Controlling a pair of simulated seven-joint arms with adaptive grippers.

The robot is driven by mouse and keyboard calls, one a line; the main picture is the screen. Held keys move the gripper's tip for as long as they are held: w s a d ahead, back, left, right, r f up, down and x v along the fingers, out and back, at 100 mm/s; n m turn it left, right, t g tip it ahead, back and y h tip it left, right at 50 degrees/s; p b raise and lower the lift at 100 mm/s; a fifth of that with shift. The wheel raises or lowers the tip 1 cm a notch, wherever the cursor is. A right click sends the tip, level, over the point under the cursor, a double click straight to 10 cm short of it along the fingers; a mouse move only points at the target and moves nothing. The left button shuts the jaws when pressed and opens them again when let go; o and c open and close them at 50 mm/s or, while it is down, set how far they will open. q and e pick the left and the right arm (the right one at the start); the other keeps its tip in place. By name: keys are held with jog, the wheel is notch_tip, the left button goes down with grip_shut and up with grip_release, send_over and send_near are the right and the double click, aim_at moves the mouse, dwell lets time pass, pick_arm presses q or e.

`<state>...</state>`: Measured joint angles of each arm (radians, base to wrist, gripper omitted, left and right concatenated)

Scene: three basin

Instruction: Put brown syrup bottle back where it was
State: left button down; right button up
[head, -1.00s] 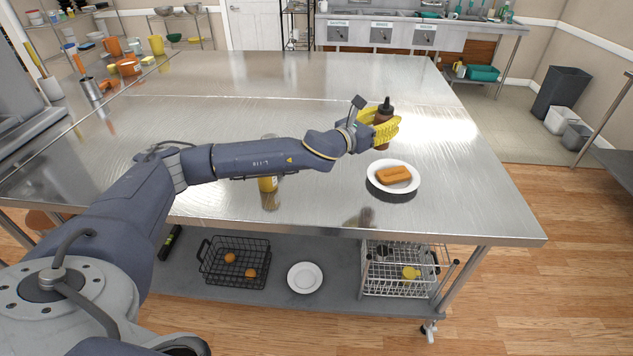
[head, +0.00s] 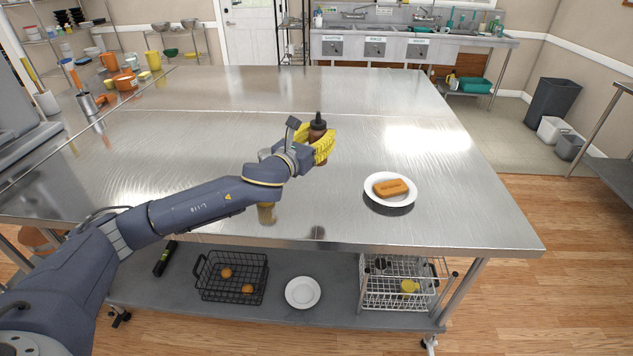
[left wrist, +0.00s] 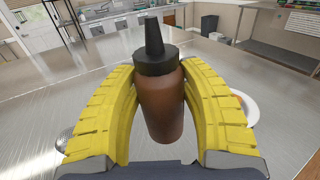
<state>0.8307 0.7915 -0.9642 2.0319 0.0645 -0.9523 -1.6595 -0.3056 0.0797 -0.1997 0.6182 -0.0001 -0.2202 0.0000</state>
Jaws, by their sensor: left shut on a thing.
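The brown syrup bottle (head: 319,131) has a black nozzle cap and is upright between the yellow fingers of my left gripper (head: 318,142), over the middle of the steel table (head: 400,150). In the left wrist view the bottle (left wrist: 163,105) stands between both curved fingers of the gripper (left wrist: 160,110), which are shut on it. I cannot tell whether its base touches the table. A white plate (head: 372,197) with an orange-brown bar (head: 391,188) lies to the right of the bottle. Another container (head: 266,205) is mostly hidden behind my left arm. My right gripper is not in view.
Orange cups and jugs (head: 126,82) stand at the table's far left. The lower shelf holds a black wire basket (head: 232,277), a white plate (head: 303,292) and a wire rack (head: 400,290). The table's middle and back are clear.

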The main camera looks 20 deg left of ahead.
pick_arm(q)
notch_tip(320, 180, down, 14)
jog(key=shift+f, duration=0.1)
dwell(0.5)
jog(key=shift+f, duration=0.15)
jog(key=c, duration=0.7)
grip_release()
jog(key=shift+c, duration=0.2)
jog(key=v, duration=1.2)
